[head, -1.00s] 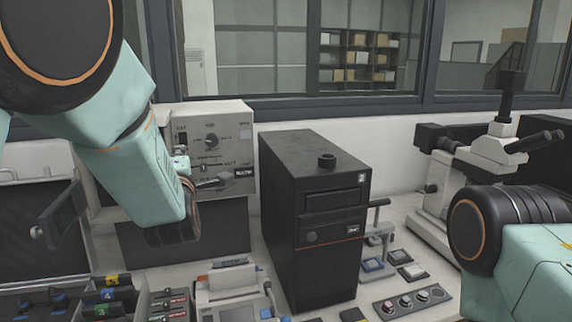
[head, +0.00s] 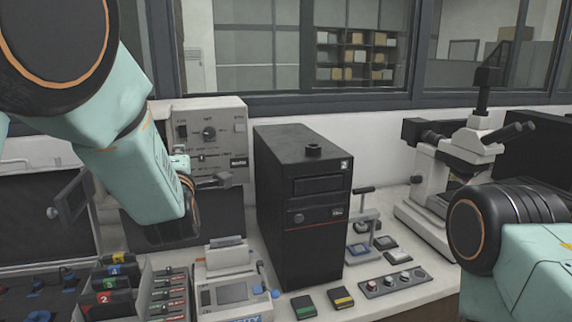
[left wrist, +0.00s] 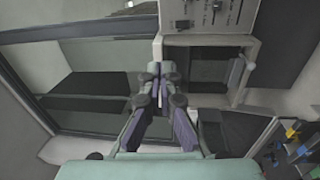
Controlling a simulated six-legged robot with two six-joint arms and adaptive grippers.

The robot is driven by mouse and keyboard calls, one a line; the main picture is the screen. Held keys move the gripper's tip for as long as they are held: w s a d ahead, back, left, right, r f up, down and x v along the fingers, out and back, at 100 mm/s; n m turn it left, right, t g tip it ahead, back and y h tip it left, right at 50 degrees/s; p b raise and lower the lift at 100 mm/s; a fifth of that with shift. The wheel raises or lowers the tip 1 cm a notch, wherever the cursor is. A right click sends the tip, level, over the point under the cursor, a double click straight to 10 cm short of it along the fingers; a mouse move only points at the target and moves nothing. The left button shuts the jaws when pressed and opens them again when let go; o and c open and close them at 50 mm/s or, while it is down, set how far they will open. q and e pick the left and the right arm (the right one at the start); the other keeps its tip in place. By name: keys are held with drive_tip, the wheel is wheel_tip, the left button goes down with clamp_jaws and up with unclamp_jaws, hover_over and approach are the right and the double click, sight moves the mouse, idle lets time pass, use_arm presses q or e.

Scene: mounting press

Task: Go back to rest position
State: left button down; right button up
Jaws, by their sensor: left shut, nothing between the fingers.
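My left arm comes in from the upper left of the head view.
A black tower unit (head: 312,220) stands mid-bench, right of my left gripper. A microscope (head: 455,165), a button strip (head: 393,281) and small blocks (head: 342,298) lie to the right. A grey device (head: 228,292) and organiser compartments (head: 150,300) are in front. Windows close off the back.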

use_arm(q)
drive_tip(key=s+f+m+g+h+b, duration=0.1)
drive_tip(key=s+f+m+g+b, duration=0.15)
drive_tip(key=s+f+m, duration=0.6)
drive_tip(key=s+f+m+g+h+b, duration=0.1)
drive_tip(key=f+m+g+h+b, duration=0.15)
drive_tip(key=f, duration=1.15)
drive_tip(key=s+f+m+g+h+b, duration=0.1)
drive_tip(key=s+f+m+g, duration=0.35)
drive_tip(key=f, duration=0.75)
drive_tip(key=s+f+m+g+b, duration=0.2)
drive_tip(key=s+f+g+b, duration=0.2)
drive_tip(key=s+f, duration=1.1)
drive_tip(key=s+f+m+g+b, duration=0.3)
drive_tip(key=s+f+b, duration=0.6)
drive_tip(key=s+f, duration=0.6)
drive_tip(key=s+g+h, duration=0.1)
drive_tip(key=s+g, duration=0.1)
drive_tip(key=s, duration=0.3)
drive_tip(key=shift+a, duration=0.4)
use_arm(e)
wheel_tip(320, 180, down, 19)
drive_tip(key=shift+a, duration=0.15)
